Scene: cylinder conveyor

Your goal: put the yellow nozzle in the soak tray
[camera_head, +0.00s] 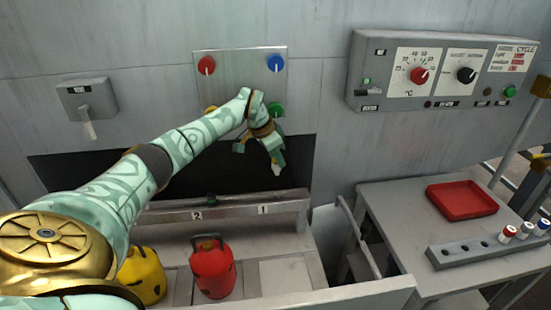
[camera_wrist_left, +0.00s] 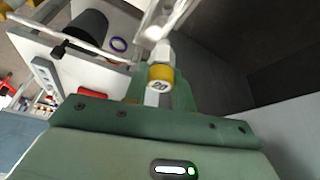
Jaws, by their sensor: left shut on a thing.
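My left gripper (camera_head: 264,155) is in front of the back wall, below the panel of coloured knobs, with its fingers pointing down. In the left wrist view my left gripper (camera_wrist_left: 160,92) is shut on the yellow nozzle (camera_wrist_left: 160,74), a yellow-collared piece with a pale end. In the head view the yellow collar is hidden by the gripper, and only a pale tip shows between the fingers. A shallow red tray (camera_head: 478,202), which looks like the soak tray, lies on the right-hand table, well to the right of the gripper. My right gripper is not in view.
A rack (camera_head: 452,254) with several capped vials stands in front of the tray. A red canister (camera_head: 212,270) and a yellow canister (camera_head: 143,277) stand below my left arm. A control box (camera_head: 440,70) juts from the wall. A raised light flap (camera_head: 358,238) lies before the table.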

